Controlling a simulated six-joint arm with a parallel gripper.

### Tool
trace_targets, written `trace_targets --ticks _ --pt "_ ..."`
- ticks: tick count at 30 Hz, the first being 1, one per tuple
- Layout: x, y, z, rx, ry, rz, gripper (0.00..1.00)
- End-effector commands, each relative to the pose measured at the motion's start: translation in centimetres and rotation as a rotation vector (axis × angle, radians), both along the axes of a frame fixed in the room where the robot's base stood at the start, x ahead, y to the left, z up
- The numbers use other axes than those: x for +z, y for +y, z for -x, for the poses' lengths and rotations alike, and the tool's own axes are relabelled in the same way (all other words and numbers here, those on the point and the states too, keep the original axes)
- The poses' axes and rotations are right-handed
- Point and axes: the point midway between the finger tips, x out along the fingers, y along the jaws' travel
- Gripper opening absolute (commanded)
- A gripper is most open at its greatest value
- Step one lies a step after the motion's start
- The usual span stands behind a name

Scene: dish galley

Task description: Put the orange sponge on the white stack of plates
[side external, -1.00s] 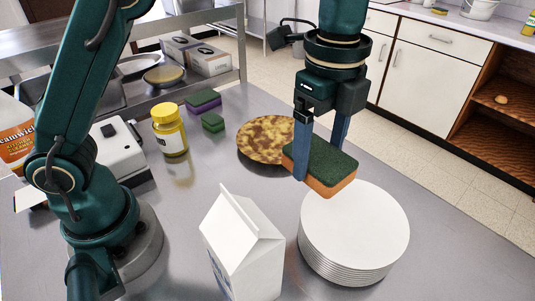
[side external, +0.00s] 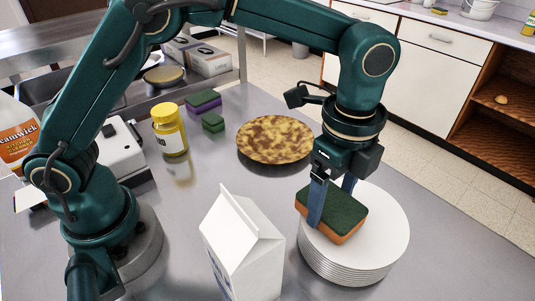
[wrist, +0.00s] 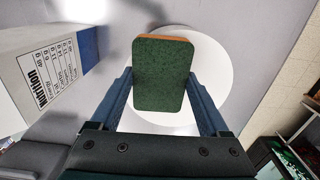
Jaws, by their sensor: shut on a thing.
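The orange sponge (side external: 331,214) has a dark green top and an orange lower layer. My gripper (side external: 333,207) is shut on it, with one blue finger at each side. The sponge is over the left part of the white stack of plates (side external: 390,225) on the steel table. I cannot tell whether its underside touches the top plate. In the wrist view the sponge (wrist: 163,75) lies between my fingers, with the white plate (wrist: 216,70) behind it.
A white carton (side external: 242,245) stands close left of the plates. A brown mottled plate (side external: 274,139) lies behind. The table right of the plates is clear.

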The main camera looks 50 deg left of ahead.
Motion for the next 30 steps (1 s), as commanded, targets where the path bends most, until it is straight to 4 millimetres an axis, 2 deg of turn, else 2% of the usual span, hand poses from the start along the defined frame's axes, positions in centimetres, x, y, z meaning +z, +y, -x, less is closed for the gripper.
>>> trace_targets --ticks 2,3,4,14,24,30 --pt "-0.3 0.0 0.0 0.000 0.001 0.000 0.28" --pt "-0.2 0.0 0.0 0.000 0.000 0.000 0.94" --pt "-0.2 0.0 0.0 0.000 0.000 0.000 1.00" --pt "0.4 0.0 0.0 0.000 -0.002 0.001 1.00" --pt "5.4 -0.1 -0.1 0.000 -0.005 0.003 1.00" --pt "7.0 -0.1 -0.1 0.000 -0.002 0.001 1.00"
